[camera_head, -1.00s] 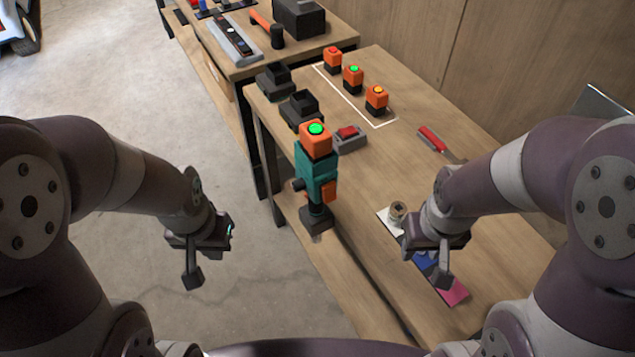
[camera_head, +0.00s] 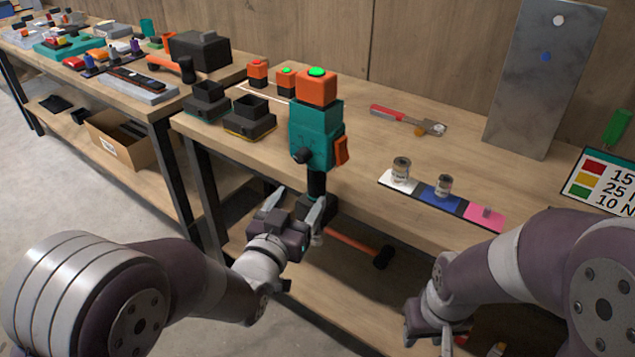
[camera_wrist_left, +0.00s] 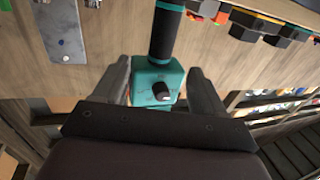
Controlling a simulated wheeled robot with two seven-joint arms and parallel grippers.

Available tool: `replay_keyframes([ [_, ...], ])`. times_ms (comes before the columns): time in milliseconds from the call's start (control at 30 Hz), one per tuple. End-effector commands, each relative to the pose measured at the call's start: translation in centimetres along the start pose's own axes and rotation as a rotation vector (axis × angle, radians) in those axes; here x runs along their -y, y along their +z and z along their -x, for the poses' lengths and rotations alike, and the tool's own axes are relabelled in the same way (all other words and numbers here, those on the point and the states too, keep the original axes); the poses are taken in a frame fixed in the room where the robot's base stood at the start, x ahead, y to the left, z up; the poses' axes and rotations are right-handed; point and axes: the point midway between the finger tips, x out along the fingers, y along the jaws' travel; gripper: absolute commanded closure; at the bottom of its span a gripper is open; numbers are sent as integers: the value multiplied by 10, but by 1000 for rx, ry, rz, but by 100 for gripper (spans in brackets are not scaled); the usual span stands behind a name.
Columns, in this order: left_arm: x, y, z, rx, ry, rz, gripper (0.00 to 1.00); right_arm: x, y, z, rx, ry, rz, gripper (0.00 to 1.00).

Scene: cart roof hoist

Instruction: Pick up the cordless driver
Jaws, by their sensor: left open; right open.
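The cordless driver (camera_head: 316,135) stands upright at the front edge of the near bench, with a teal body, a black lower part and an orange block with a green light on top. My left gripper (camera_head: 295,208) is open just in front of its lower part. In the left wrist view, the driver's teal section (camera_wrist_left: 150,76) and black shaft show between the open fingers, with no clear contact. Whether it is fully between the jaws I cannot tell. My right gripper (camera_head: 430,330) is open and empty, low at the right, partly hidden by its wrist.
Two black holders (camera_head: 248,118) and two orange blocks (camera_head: 258,72) lie left of and behind the driver. A red-handled tool (camera_head: 395,116) and a colored strip with metal parts (camera_head: 440,197) lie to the right. A hammer (camera_head: 355,243) lies on the lower shelf.

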Motion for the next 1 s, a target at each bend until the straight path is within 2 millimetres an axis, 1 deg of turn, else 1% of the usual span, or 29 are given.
replay_keyframes([
  [33, 0, -2, -12, 0, 0, 0, 29, 0, 0, 2, -1, 0, 0, 57],
  [100, 0, -1, -28, 2, -1, 0, 29, 0, 0, 2, 0, 0, 0, 57],
  [200, 0, -1, -44, 3, -1, 0, 29, 0, 0, 2, 0, 0, 0, 57],
  [333, 1, 0, -59, 5, -1, 0, 29, 0, 0, 2, 0, 0, 0, 57],
  [500, 2, 4, -91, 5, -2, 0, 29, 0, 0, 3, 0, 0, 0, 57],
  [600, 2, 4, -101, 5, -2, 0, 29, 0, 0, 3, 0, 0, 0, 57],
  [800, 2, 3, -103, 5, -2, 0, 29, 0, 0, 2, 0, 0, 0, 57],
  [833, 2, 3, -103, 5, -2, 0, 32, 0, 0, 2, 0, 0, 0, 57],
  [867, 2, 4, -103, 5, -2, 0, 42, 0, 0, 2, 0, 0, 0, 57],
  [900, 2, 4, -103, 5, -2, 0, 55, 0, 0, 2, 0, 0, 0, 57],
  [967, 2, 4, -102, 5, -2, 0, 75, 0, 0, 2, 0, 0, 0, 57],
  [1000, 2, 4, -102, 6, -2, 0, 88, 0, 0, 2, 0, 0, 0, 57],
])
